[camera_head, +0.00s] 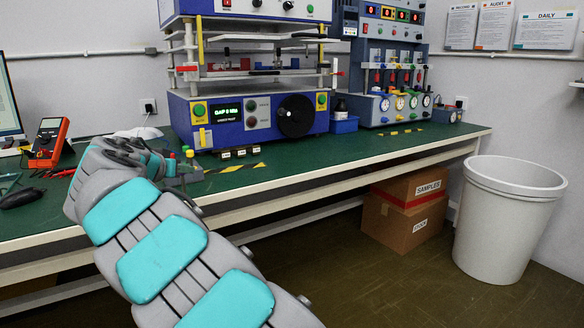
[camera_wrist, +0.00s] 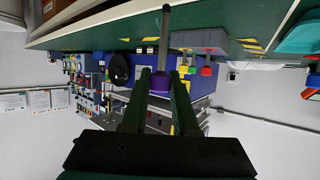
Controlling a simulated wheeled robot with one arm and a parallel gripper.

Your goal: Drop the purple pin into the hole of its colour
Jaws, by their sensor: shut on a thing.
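In the wrist view, which is upside down, my gripper (camera_wrist: 159,78) is shut on the purple pin by its purple head. The purple pin's grey shaft (camera_wrist: 164,35) points away from the jaws toward the green table top. A grey block (camera_wrist: 205,39) is close beside the pin, with red, yellow and green pin heads standing out from it. The pin is apart from the block's visible pins. In the head view the block (camera_head: 186,178) is partly hidden by my arm, and so are the jaws. I cannot see the holes or their colours.
The green bench (camera_head: 330,153) carries a blue test machine (camera_head: 230,128) just behind the block and a second one (camera_head: 390,100) farther right. A white bin (camera_head: 506,220) and cardboard boxes (camera_head: 405,215) stand on the floor.

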